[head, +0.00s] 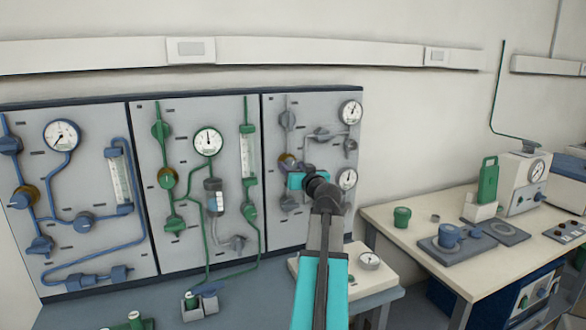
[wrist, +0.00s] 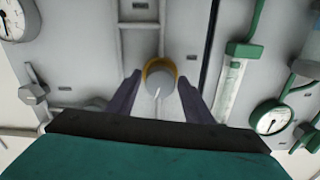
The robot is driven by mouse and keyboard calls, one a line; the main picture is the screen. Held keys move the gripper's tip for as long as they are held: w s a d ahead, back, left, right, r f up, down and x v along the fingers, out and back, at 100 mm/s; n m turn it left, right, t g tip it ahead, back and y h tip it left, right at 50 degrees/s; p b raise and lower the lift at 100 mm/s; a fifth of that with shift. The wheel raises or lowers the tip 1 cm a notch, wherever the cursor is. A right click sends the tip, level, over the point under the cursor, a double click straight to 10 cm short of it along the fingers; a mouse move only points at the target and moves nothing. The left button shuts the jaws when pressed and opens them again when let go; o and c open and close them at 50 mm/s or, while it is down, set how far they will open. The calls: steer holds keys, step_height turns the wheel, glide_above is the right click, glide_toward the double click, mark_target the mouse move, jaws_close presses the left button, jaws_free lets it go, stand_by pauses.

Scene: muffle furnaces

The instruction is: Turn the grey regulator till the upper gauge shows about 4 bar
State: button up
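The grey regulator (wrist: 158,82), a knob with a brass-yellow collar, is on the right-hand grey panel (head: 270,215). In the head view my gripper (head: 290,168) covers most of it. In the wrist view my gripper (wrist: 160,86) is open, with one dark finger on each side of the knob and narrow gaps seeming to show. The upper gauge (head: 350,112) is at the panel's upper right; its needle is too small to read for certain. The lower gauge (head: 347,179) is below it, partly cut off in the wrist view (wrist: 14,20).
A green-piped panel (head: 155,200) and a blue-piped panel (head: 85,170) stand to the left. Grey valves and pipes (head: 320,134) surround the regulator. Below is a bench with a small dial box (head: 369,262). A table (head: 385,215) with equipment is at right.

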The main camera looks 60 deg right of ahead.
steer(key=c, duration=0.7)
steer(key=shift+c, duration=0.2)
steer(key=shift+m, duration=0.3)
steer(key=shift+m+b, duration=0.5)
steer(key=shift+m, duration=0.8)
steer(key=o, duration=1)
steer(key=shift+o, duration=0.2)
steer(key=shift+s+a, duration=0.1)
